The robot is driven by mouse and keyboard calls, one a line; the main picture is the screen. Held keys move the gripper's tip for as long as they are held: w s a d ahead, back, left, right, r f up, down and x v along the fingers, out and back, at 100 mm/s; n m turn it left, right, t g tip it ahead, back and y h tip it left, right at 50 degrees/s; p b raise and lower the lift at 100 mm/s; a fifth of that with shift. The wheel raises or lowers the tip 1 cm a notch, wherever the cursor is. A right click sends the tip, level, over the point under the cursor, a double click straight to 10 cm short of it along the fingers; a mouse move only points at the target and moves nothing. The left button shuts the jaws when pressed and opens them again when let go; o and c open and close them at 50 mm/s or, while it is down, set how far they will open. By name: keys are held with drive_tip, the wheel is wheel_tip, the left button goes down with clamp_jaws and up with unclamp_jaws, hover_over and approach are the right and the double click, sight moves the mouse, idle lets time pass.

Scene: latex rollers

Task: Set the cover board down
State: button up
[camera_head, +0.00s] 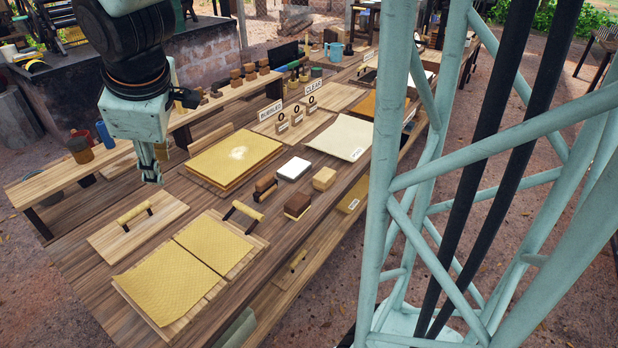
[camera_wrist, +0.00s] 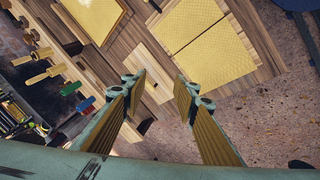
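A pale wooden board with a light bar handle (camera_head: 134,213), which I take to be the cover board (camera_head: 112,237), lies flat on the long table at the left. Part of a pale board, apparently the same one, shows between my fingers in the wrist view (camera_wrist: 152,68). My gripper (camera_head: 151,178) is above the board's far side, clear of it. In the wrist view my gripper (camera_wrist: 156,82) has its two fingers apart, with nothing between them. Two textured yellow sheets (camera_head: 165,287) lie beside the board on a wooden base.
A second bar handle (camera_head: 243,214) stands beside the yellow sheets. Small blocks (camera_head: 298,204), a white pad (camera_head: 294,168) and a cream sheet (camera_head: 341,137) occupy the table's right. A narrow raised shelf (camera_head: 62,178) runs along the back.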

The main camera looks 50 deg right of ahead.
drive_tip(key=s+a+r+m, duration=0.1)
drive_tip(key=s+r+m, duration=0.1)
drive_tip(key=s, duration=0.8)
drive_tip(key=s+a+r+m+g, duration=0.1)
drive_tip(key=s+r+m, duration=0.2)
drive_tip(key=s, duration=0.7)
drive_tip(key=s+a+r+m, duration=0.1)
drive_tip(key=s+m, duration=0.3)
drive_tip(key=s, duration=0.7)
drive_tip(key=shift+r+y, duration=0.4)
drive_tip(key=shift+r, duration=0.25)
